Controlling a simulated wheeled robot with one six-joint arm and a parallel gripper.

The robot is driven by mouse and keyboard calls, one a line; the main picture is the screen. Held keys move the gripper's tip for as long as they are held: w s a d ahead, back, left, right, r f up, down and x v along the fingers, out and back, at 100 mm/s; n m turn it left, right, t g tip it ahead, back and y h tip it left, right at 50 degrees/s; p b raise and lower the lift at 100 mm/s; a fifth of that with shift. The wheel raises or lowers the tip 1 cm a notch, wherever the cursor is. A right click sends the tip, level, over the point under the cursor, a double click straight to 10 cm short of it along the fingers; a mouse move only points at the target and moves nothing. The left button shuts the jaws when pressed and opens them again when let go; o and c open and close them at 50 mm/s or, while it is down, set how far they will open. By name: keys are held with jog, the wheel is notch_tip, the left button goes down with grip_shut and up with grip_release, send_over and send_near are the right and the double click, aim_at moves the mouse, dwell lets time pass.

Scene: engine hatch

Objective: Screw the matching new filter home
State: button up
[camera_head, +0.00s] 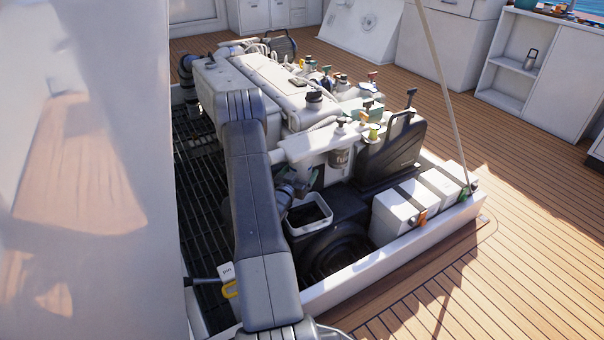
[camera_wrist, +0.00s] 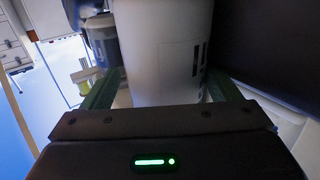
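A white cylindrical filter (camera_wrist: 160,45) with dark printed marks fills the middle of the wrist view. My gripper (camera_wrist: 162,84) has its two green fingers on either side of it, and they appear to close on its sides. The filter's far end is cut off by the top of the picture, so its seat and thread are hidden. A dark canister with a pale band (camera_wrist: 103,42) stands behind it at the left; a similar canister (camera_head: 339,158) hangs below a white housing on the engine (camera_head: 270,85) in the head view. My arm hides much there, and I cannot make out the held filter.
An open white tray with dark contents (camera_head: 308,214) sits at the engine's near end. A black upright container (camera_head: 393,148) and white boxes (camera_head: 398,212) stand to its right. A thin prop rod (camera_head: 440,75) rises at the right.

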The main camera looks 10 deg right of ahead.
jog(key=shift+w+a+r+m, duration=0.2)
jog(key=shift+a+m, duration=0.1)
jog(key=shift+m, duration=0.1)
jog(key=c, duration=0.4)
jog(key=shift+c, duration=0.2)
jog(key=shift+c, duration=0.5)
jog(key=shift+f+n+t+y, duration=0.1)
jog(key=shift+n+t+y, duration=0.8)
jog(key=shift+n+y, duration=0.85)
jog(key=shift+c, duration=0.2)
jog(key=shift+d+y, duration=0.1)
jog(key=shift+y, duration=0.15)
jog(key=shift+s+d+n+y, duration=0.1)
jog(key=shift+d+n+y, duration=0.2)
jog(key=shift+y, duration=0.4)
jog(key=shift+f+n+t+y, duration=0.1)
jog(key=shift+n+t+y, duration=0.3)
jog(key=shift+n+y, duration=0.7)
jog(key=shift+m, duration=0.25)
jog(key=shift+y, duration=0.3)
